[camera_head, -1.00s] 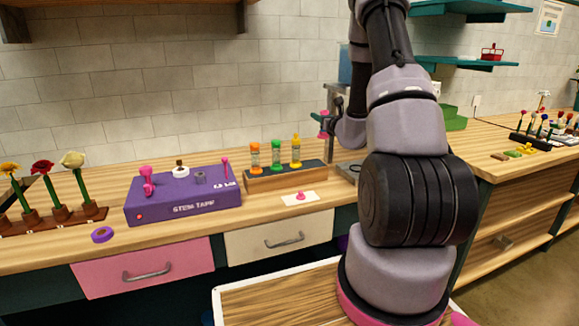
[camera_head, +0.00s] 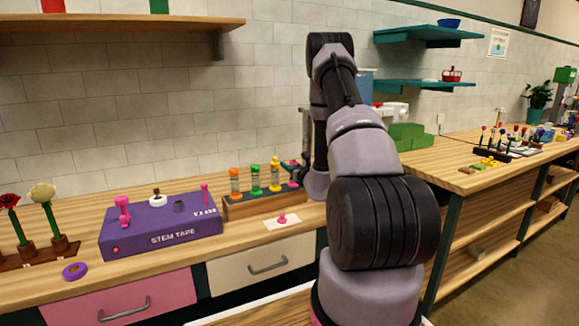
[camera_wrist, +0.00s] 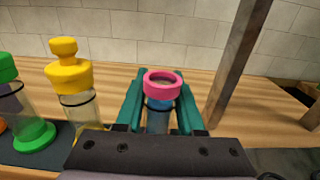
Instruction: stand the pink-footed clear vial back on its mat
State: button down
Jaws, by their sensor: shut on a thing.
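The clear vial (camera_wrist: 162,86) stands about upright in the wrist view, its open pink collar on top and a bluish clear body below. My gripper (camera_wrist: 160,104) is shut on its body, one teal finger on each side. Its foot is hidden behind the gripper's dark front. In the head view the gripper (camera_head: 295,173) is at the right end of the dark-topped rack (camera_head: 238,211), which may hold the vial's mat. I cannot tell whether the vial touches the rack. A pink stopper (camera_head: 282,218) sits on a white card (camera_head: 268,227) in front of the rack.
Close left of my gripper stands a yellow-topped vial (camera_wrist: 72,78), then a green one (camera_head: 256,180) and an orange one (camera_head: 235,183). A grey post (camera_wrist: 236,65) rises to the right. The purple stem tape box (camera_head: 160,229) is farther left.

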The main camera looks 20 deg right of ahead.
jog(key=c, duration=0.5)
grip_release()
jog(key=shift+f, duration=0.1)
